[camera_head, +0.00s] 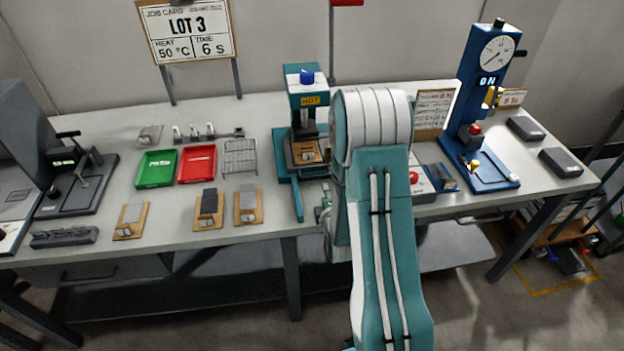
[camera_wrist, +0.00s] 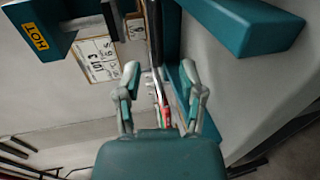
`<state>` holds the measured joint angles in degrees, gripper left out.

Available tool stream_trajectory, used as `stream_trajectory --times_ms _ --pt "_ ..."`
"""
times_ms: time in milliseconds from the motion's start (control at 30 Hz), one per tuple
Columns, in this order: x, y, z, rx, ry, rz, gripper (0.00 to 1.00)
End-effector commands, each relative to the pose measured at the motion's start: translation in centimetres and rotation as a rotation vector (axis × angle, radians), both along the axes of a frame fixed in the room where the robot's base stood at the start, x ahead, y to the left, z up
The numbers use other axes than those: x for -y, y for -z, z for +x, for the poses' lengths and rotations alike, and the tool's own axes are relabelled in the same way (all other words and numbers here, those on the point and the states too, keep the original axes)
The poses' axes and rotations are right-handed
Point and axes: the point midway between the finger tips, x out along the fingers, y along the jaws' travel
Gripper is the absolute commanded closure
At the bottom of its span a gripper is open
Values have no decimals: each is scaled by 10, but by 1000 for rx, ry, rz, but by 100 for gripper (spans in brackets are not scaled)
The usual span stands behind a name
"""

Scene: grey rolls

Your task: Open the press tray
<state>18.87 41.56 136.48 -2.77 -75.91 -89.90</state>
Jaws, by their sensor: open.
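The teal hot press (camera_head: 307,95), with a "HOT" label and a blue knob on top, stands mid-table in the head view. Its tray area (camera_head: 305,152) shows a brown piece under the press head; a teal bar (camera_head: 297,200) sticks out toward the table's front edge. In the wrist view the press head (camera_wrist: 42,28) is at the upper left and a teal part (camera_wrist: 240,22) is at the upper right. My gripper (camera_wrist: 163,88) is open, with nothing seen held between its fingers. In the head view my arm mostly hides it. I cannot tell how far the tray is out.
Green (camera_head: 156,168) and red (camera_head: 197,164) trays, a wire rack (camera_head: 240,157) and several boards lie left of the press. A blue press (camera_head: 485,100) with a gauge stands at the right. A job card (camera_head: 188,32) reads LOT 3, 50 °C, 6 s.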

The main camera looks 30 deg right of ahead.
Motion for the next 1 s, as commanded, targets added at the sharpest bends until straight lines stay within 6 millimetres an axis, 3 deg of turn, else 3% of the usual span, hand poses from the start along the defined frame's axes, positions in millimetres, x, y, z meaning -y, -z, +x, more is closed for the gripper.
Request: stream_trajectory --times_ms 500,900,933,1000 --pt "17 17 82 1 -2 -4 49" --pt "20 19 92 -1 -2 -3 49" --pt "20 19 92 -1 -2 -3 58" --pt "20 19 92 -1 -2 -4 89"
